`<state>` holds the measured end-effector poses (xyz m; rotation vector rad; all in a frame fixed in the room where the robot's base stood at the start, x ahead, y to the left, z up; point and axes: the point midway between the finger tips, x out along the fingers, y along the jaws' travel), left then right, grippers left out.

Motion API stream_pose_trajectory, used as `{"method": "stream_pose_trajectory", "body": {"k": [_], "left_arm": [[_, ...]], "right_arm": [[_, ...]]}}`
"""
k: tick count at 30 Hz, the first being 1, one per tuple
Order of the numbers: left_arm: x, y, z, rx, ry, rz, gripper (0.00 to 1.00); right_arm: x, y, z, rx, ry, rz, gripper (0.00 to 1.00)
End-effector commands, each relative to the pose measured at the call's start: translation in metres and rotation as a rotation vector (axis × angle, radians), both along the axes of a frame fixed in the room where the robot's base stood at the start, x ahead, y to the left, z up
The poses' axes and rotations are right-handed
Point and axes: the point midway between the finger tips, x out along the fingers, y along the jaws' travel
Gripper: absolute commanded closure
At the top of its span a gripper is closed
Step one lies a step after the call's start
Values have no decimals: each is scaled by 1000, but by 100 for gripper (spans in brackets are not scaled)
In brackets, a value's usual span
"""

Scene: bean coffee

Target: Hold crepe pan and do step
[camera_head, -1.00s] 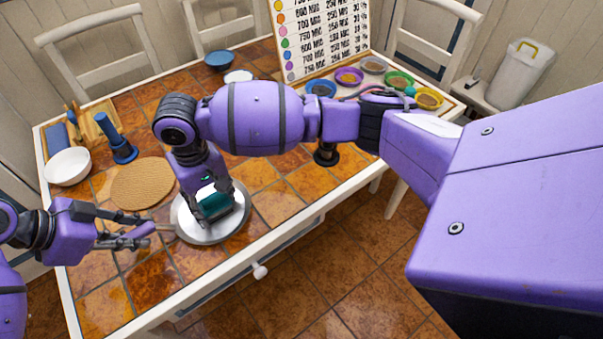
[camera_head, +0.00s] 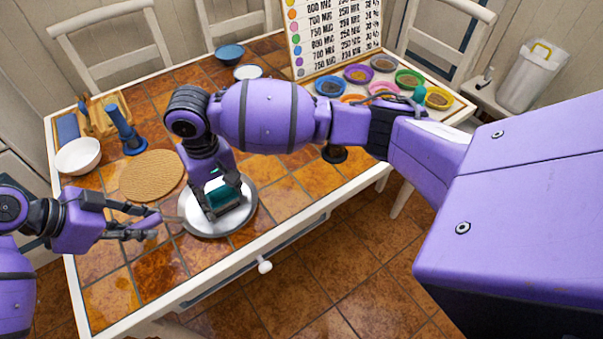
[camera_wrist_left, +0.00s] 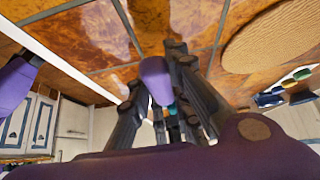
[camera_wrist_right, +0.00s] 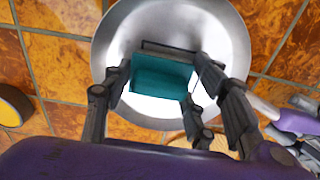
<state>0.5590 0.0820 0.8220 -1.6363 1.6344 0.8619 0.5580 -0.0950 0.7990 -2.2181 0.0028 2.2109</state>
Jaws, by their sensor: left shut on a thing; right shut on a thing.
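The crepe pan (camera_head: 248,207) is a round silver pan with a whitish surface on the tiled table, near its front edge. Its purple handle (camera_wrist_left: 157,80) points left, and my left gripper (camera_head: 145,229) is shut on it. My right gripper (camera_wrist_right: 163,98) is shut on a teal block-like tool (camera_wrist_right: 160,76) with a grey edge, over the middle of the pan. The teal tool also shows between the fingers in the head view (camera_head: 227,194). Whether it touches the pan surface I cannot tell.
A woven round mat (camera_head: 152,175) lies behind the pan. A white bowl (camera_head: 78,156) and a blue upright tool (camera_head: 126,132) stand at the left. A blue bowl (camera_head: 229,53), a price board (camera_head: 335,30) and several coloured bowls (camera_head: 358,73) are at the back.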

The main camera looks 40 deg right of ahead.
Motion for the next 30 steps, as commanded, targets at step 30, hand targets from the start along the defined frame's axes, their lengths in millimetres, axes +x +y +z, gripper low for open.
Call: {"method": "stream_pose_trajectory", "body": {"k": [30], "left_arm": [[-1,0,-1,0,2,-1,100]], "right_arm": [[-1,24,3,-6,4,-2,72]]}}
